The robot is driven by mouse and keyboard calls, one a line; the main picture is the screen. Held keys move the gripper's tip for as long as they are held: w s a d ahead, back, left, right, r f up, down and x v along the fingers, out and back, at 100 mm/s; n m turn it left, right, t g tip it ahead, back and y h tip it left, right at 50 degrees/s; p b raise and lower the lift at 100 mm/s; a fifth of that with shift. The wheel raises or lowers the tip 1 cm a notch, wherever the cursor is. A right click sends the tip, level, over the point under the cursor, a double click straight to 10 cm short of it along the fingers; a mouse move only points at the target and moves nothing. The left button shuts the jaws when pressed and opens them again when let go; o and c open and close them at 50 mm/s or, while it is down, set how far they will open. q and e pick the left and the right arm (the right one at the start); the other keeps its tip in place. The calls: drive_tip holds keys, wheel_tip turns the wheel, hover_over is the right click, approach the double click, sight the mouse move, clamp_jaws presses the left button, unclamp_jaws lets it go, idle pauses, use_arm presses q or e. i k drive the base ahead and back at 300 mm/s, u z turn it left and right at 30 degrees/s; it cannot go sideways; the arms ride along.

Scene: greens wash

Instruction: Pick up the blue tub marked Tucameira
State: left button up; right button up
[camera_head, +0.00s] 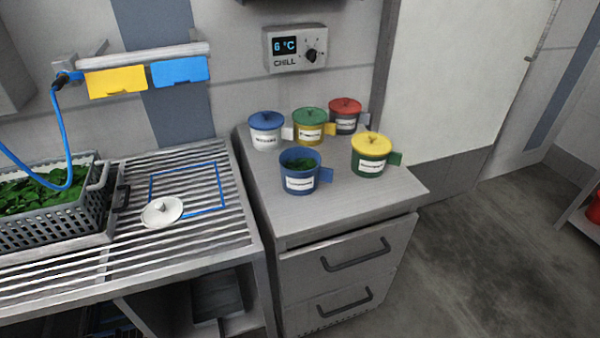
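A blue tub (299,173) stands upright and open on the grey counter, in front of the other tubs. It holds green leaves and has a blue handle tab on its right side. Its white label is too small to read surely. A white lid with a knob (162,211) lies on the slatted drainboard to the left, partly over a blue outlined rectangle. Neither of my grippers shows in the head view.
A white tub with blue lid (266,131), a yellow tub with green lid (309,127), a red-lidded tub (345,117) and a green tub with yellow lid (370,156) stand behind and right of the blue tub. A grey basket (62,232) of greens sits left. The counter's front is clear.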

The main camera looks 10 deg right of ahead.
sight(306, 173)
drive_tip(key=u, duration=0.2)
drive_tip(key=k, duration=0.55)
drive_tip(key=u, duration=0.6)
drive_tip(key=k, duration=0.6)
drive_tip(key=z, duration=0.85)
drive_tip(key=i, duration=1.35)
drive_tip(key=u, duration=0.45)
